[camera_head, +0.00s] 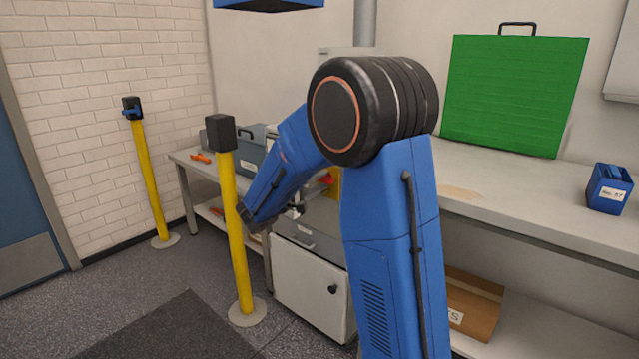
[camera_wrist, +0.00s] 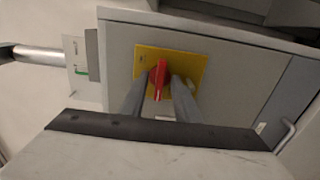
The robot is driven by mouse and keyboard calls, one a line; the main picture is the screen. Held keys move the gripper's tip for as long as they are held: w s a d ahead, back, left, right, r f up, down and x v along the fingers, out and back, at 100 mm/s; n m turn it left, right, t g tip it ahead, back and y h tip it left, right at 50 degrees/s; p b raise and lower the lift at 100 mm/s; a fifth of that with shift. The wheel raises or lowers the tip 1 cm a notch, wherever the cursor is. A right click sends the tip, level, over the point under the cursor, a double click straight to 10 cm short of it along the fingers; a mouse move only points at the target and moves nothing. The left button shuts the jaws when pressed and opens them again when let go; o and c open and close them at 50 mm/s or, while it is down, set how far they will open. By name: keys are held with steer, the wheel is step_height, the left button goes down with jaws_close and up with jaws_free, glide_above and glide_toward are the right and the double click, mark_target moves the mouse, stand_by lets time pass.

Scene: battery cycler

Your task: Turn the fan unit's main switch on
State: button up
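The fan unit's main switch is a red rotary knob (camera_wrist: 159,78) on a yellow plate (camera_wrist: 195,66), mounted on a grey panel (camera_wrist: 240,85). In the wrist view the knob's raised ridge stands nearly upright in the picture, leaning slightly. My gripper (camera_wrist: 160,85) is open, with one finger to the left and one to the right of the ridge. The fingertips overlap the knob's edges in the picture; I cannot tell whether they touch it. In the head view, the red knob (camera_head: 327,180) and yellow plate (camera_head: 335,186) show partly behind my arm.
A white cabinet (camera_head: 308,284) with a black knob stands below the switch. Yellow posts (camera_head: 234,230) stand to the left. A long bench (camera_head: 520,217) runs to the right, holding a green panel (camera_head: 515,95) and a blue box (camera_head: 608,188). Floor at front left is clear.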

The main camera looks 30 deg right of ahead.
steer(key=shift+d, duration=0.1)
jaws_close()
steer(key=shift+m, duration=0.3)
steer(key=m, duration=1.1)
steer(key=shift+m, duration=0.4)
steer(key=m, duration=0.5)
steer(key=shift+f, duration=0.1)
steer(key=shift+m, duration=0.4)
